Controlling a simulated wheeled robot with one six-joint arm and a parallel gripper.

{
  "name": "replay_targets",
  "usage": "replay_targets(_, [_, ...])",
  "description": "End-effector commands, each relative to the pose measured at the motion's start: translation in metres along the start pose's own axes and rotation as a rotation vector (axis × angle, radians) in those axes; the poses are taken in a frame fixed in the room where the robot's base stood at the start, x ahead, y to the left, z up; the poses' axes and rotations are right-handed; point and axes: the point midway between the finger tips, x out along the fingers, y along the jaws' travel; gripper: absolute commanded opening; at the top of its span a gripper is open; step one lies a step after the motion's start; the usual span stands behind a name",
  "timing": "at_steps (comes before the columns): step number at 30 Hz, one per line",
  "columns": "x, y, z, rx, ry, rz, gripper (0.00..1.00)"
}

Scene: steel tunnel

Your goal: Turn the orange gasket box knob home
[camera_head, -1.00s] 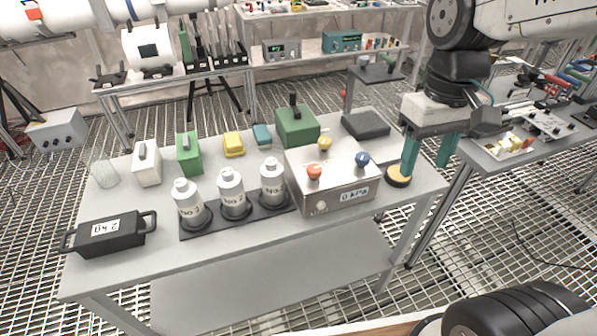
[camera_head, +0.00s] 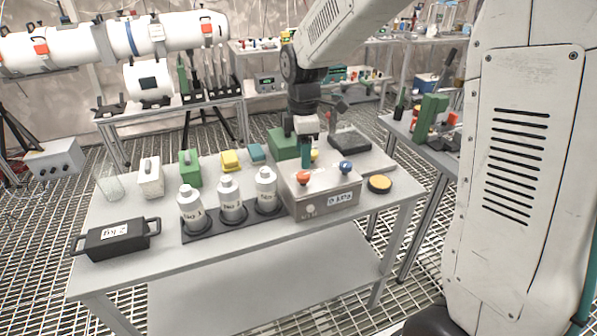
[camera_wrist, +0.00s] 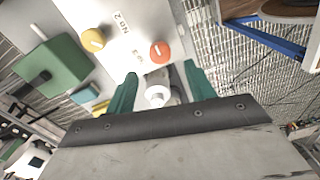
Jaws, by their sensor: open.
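The orange knob (camera_head: 303,177) sits on the front left of the grey metal gasket box (camera_head: 325,200), which has a display on its front. A yellow knob (camera_head: 315,155) and a blue knob (camera_head: 345,167) share its top. My gripper (camera_head: 305,157) hangs just behind the orange knob in the head view, fingers down. In the wrist view, its teal fingers (camera_wrist: 161,85) are spread apart. The orange knob (camera_wrist: 160,51) shows just past the fingertips, not between them, and the yellow knob (camera_wrist: 93,39) lies to the left. A white cap shows between the fingers.
Several white bottles (camera_head: 229,199) stand in a black rack left of the box. A green box (camera_head: 283,143) stands behind it, and a yellow-topped disc (camera_head: 379,184) lies to the right. A black handled case (camera_head: 116,240) sits at the table's left front.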

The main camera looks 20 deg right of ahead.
Motion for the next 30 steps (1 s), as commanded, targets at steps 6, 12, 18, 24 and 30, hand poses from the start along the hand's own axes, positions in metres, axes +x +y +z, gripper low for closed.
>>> replay_targets(6, [0.038,-0.001,0.001,0.002,-0.001,-0.004,0.54])
replay_targets(12, [0.058,-0.001,0.002,0.005,-0.001,-0.004,0.54])
replay_targets(18, [0.061,0.000,0.003,0.006,0.000,-0.001,0.54])
replay_targets(24, [0.061,0.000,0.003,0.007,0.000,-0.001,0.32])
replay_targets(30, [0.060,-0.002,-0.004,0.007,0.000,-0.001,0.09])
